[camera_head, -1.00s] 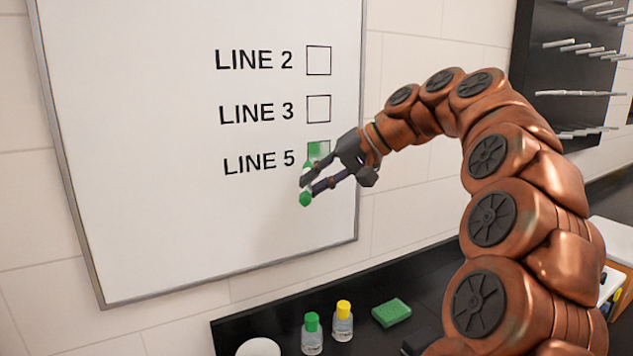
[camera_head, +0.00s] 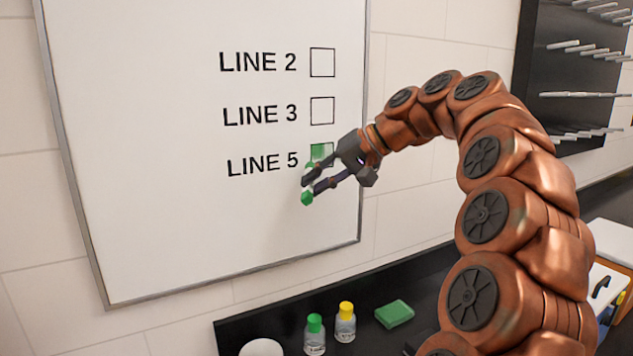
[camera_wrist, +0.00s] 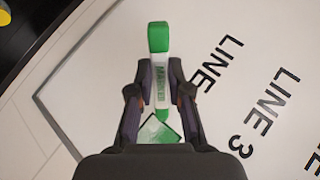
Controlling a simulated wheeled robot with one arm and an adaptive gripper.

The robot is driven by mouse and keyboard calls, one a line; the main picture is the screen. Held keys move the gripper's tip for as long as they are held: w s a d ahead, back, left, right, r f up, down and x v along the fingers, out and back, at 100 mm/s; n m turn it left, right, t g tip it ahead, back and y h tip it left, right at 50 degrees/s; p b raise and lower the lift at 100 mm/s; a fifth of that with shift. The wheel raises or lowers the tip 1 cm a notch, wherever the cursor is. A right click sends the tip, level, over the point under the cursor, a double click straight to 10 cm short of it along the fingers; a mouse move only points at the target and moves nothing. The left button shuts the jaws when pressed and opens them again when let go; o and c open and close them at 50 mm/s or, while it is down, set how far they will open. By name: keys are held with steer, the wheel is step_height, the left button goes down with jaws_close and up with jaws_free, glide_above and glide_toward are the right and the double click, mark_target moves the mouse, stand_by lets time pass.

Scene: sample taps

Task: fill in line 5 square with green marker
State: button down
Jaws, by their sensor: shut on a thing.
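My gripper (camera_head: 313,184) is shut on a green-and-white marker (camera_wrist: 158,80), between its two fingers in the wrist view. The marker's green end (camera_head: 307,198) shows below the fingers in the head view. The line 5 square (camera_head: 318,151) is partly filled with green; its upper left shows green, and my gripper hides its lower right part. In the wrist view the marker's narrow end lies over the line 5 square (camera_wrist: 160,130), which shows green and some white. I cannot tell whether the tip touches the board.
The whiteboard (camera_head: 170,200) also bears an empty line 2 square (camera_head: 322,62) and an empty line 3 square (camera_head: 322,111). On the dark counter below stand a green-capped bottle (camera_head: 314,336), a yellow-capped bottle (camera_head: 345,322) and a green sponge (camera_head: 394,313).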

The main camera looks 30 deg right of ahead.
steer(key=d+r+p, duration=0.2)
steer(key=d+p, duration=0.1)
steer(key=d, duration=0.3)
steer(key=shift+s+d, duration=0.3)
stand_by(3.6)
steer(key=s+b, duration=0.2)
steer(key=s, duration=0.4)
steer(key=shift+a+b, duration=0.25)
steer(key=shift+b, duration=0.1)
